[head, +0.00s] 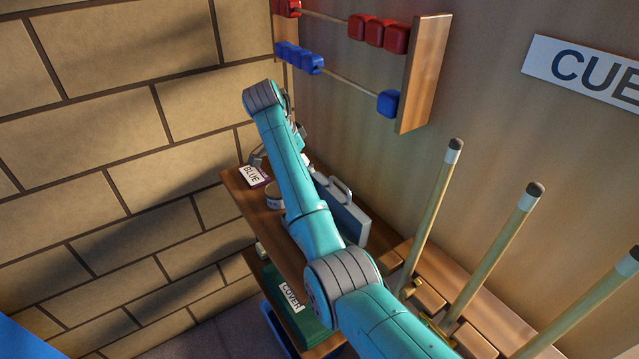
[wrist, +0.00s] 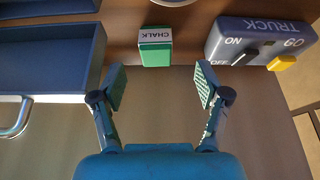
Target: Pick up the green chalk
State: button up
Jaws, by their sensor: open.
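The green chalk (wrist: 156,55) is a small green block with a white CHALK label, seen in the wrist view on a brown wooden surface. My gripper (wrist: 160,88) is open, with its two fingers spread and nothing between them. The chalk is ahead of the fingertips, roughly centred in the gap and apart from both pads. In the head view my teal arm covers part of the shelf, and I cannot make out the chalk there.
A dark TRUCK switch box (wrist: 262,40) with a yellow button stands right of the chalk, and a blue metal case (wrist: 45,65) stands left.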

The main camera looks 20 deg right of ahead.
jog(key=x, duration=0.3)
jog(key=shift+s+x, duration=0.15)
jog(key=shift+x, duration=1.15)
jog(key=shift+s+x, duration=0.2)
jog(key=shift+x, duration=1.05)
jog(key=shift+a+f, duration=0.1)
jog(key=c, duration=1.2)
